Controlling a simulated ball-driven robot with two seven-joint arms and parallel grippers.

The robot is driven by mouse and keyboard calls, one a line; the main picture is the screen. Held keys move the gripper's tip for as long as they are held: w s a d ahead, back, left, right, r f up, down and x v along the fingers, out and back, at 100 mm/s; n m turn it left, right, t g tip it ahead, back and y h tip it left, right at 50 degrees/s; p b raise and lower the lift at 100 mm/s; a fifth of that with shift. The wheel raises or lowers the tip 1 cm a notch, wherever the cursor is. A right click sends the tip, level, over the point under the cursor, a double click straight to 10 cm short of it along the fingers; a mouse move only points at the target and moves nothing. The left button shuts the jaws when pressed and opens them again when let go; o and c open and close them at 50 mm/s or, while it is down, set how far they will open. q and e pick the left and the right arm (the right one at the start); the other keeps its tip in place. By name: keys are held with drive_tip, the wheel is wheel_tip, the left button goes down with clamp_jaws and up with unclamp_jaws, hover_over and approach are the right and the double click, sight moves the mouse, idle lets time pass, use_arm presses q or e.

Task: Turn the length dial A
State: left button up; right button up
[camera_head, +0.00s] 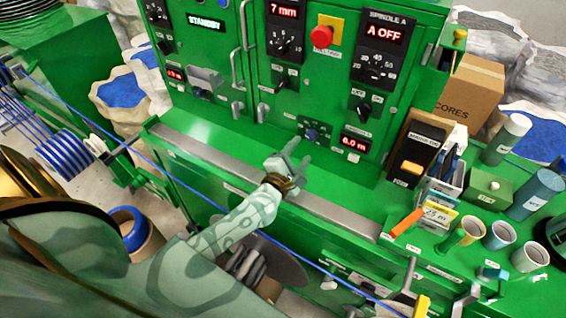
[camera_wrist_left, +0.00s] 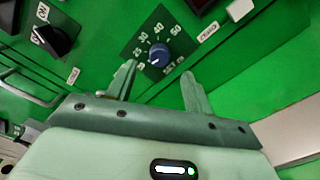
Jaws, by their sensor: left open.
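The dial, a small blue knob (camera_head: 312,134) with a numbered scale on a dark plate, sits low on the green machine's front panel. I take it to be length dial A; its label is too small to read. It also shows in the left wrist view as the blue knob (camera_wrist_left: 159,54). My left gripper (camera_head: 301,152) is open and empty, just in front of the panel. In the left wrist view its fingertips (camera_wrist_left: 158,75) point at the panel, with the knob seen beyond the gap between them. Contact is not visible. My right gripper is out of view.
A red display (camera_head: 355,143) reading 0.0 m is right of the dial. A black selector knob (camera_wrist_left: 58,38) is left of it in the wrist view. A metal strip (camera_head: 320,215) edges the green ledge. A blue cable (camera_head: 170,178) crosses in front. Boxes and cups stand right.

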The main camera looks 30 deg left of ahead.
use_arm(q)
drive_tip(key=s, duration=1.1)
drive_tip(key=shift+d+b, duration=0.3)
